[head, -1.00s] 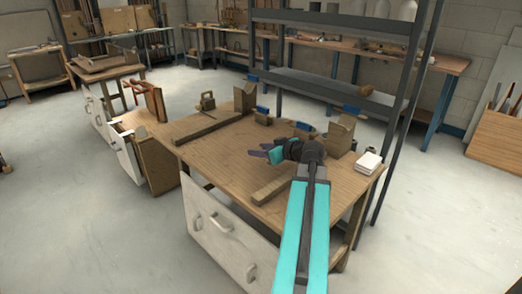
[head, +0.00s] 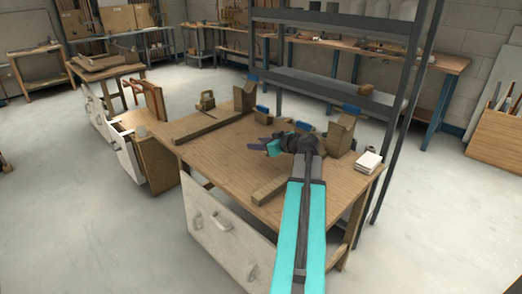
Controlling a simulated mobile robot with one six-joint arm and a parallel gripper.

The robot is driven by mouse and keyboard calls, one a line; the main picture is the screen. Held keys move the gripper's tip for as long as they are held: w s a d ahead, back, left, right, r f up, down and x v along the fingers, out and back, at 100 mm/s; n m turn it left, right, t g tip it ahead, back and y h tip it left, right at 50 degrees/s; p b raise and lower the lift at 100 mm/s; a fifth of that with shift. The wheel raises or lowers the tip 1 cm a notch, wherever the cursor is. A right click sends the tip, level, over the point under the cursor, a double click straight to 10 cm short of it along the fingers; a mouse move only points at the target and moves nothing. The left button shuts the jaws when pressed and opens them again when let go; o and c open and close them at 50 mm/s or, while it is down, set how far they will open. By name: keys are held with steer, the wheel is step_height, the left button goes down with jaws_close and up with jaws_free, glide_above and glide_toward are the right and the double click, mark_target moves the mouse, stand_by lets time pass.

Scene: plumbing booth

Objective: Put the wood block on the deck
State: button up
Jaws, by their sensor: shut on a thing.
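My gripper (head: 265,148) is over the middle of the wooden workbench top (head: 225,158), with its purple and teal fingers pointing left. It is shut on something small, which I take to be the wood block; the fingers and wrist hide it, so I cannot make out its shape. I cannot tell how far the fingers are above the bench top. The frame does not mark which surface is the deck. The grey metal rack with its shelf (head: 330,90) stands behind the bench.
A wooden bar (head: 270,190) lies at the bench's front, another (head: 207,126) at its back left. Notched wooden blocks stand at the back (head: 245,97) and right (head: 340,136). A white stack (head: 368,162) sits at the right corner.

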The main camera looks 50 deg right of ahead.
steer(key=shift+f, duration=1.65)
steer(key=shift+s+a+f+b, duration=0.1)
steer(key=shift+a+f+b, duration=0.05)
steer(key=shift+f+b, duration=0.65)
steer(key=o, duration=1.1)
steer(key=shift+r, duration=0.15)
steer(key=shift+r+p, duration=0.35)
steer(key=shift+p, duration=0.4)
steer(key=shift+s+r, duration=0.2)
steer(key=v, duration=1.1)
steer(key=shift+s+r, duration=0.15)
steer(key=shift+r, duration=0.2)
